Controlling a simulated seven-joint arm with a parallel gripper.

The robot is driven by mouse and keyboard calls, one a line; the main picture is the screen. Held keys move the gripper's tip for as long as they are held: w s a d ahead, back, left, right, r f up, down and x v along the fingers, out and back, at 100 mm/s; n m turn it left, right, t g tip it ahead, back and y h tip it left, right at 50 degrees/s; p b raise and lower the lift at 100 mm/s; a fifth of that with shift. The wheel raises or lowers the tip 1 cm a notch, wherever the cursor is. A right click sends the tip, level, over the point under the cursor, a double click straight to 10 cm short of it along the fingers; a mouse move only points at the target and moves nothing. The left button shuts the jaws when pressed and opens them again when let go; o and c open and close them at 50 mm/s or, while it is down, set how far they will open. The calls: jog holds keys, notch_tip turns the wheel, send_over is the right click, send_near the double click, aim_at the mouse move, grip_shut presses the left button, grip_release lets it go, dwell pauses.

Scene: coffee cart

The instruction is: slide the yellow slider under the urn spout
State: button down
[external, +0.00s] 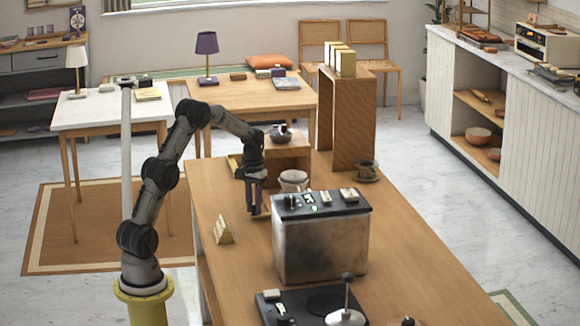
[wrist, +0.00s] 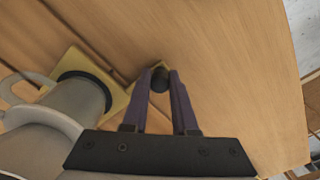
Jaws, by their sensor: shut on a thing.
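My gripper (external: 253,212) points down near the left edge of the wooden counter. In the wrist view its purple fingers (wrist: 159,85) are shut on a dark round knob (wrist: 159,80). The knob is at a corner of a yellow plate, which looks like the yellow slider (wrist: 118,98); a small yellow part of it shows beside my fingers in the external view (external: 261,214). A pale grey vessel with a handle, perhaps the urn (wrist: 75,100), is beside my fingers and covers part of the plate. It stands right of my gripper in the external view (external: 293,181). I cannot make out its spout.
A large box-shaped machine (external: 320,245) stands close on the right. A wooden block (external: 288,155) and a dark cup (external: 366,170) are farther back. Bare counter lies beyond the fingers in the wrist view.

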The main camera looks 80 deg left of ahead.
jog(key=d, duration=1.8)
jog(key=shift+d+r, duration=0.1)
jog(key=shift+d, duration=0.1)
jog(key=c, duration=1)
grip_release()
jog(key=o, duration=0.3)
notch_tip(320, 180, up, 14)
jog(key=shift+f, duration=0.15)
